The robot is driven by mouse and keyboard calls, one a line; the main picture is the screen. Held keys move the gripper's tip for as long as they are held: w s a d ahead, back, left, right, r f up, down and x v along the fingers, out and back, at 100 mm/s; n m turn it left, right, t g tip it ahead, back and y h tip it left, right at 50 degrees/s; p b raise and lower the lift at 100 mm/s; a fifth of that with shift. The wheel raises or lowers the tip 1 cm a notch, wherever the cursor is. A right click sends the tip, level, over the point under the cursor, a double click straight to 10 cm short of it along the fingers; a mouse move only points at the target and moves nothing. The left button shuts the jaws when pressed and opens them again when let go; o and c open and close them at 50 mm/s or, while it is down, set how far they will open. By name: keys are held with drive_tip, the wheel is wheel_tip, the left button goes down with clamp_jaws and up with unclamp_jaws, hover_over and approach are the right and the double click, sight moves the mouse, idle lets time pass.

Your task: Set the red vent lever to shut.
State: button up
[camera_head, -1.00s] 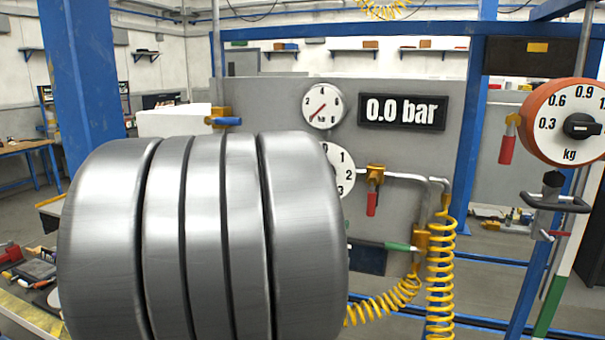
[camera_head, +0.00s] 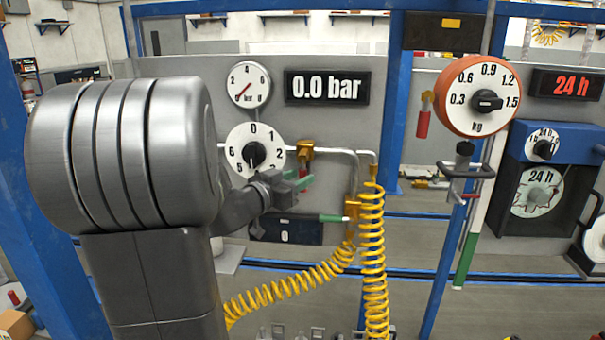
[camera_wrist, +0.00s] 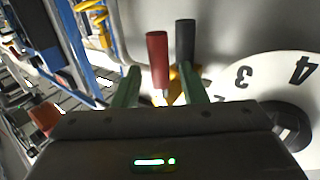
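The red vent lever (camera_wrist: 157,58) hangs down from a yellow valve (camera_head: 305,151) on the grey panel, right of the 0-to-6 dial. My gripper (camera_head: 297,182) is at this valve, and its green fingers hide most of the lever in the head view. In the wrist view my gripper (camera_wrist: 160,88) is open. Its two green fingers are on either side of the red handle, with a gap to each side. A dark shape like the handle, perhaps its shadow, is beside it. I cannot tell whether the fingers reach fully around the handle.
A white dial (camera_head: 238,165) is left of the valve. A pressure gauge (camera_head: 249,86) and a display (camera_head: 327,88) reading 0.0 bar are above. A coiled yellow hose (camera_head: 373,245) hangs right of my gripper. Another red handle (camera_head: 423,124) hangs left of the orange scale (camera_head: 479,98).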

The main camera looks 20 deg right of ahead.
drive_tip(key=shift+x, duration=1.2)
clamp_jaws()
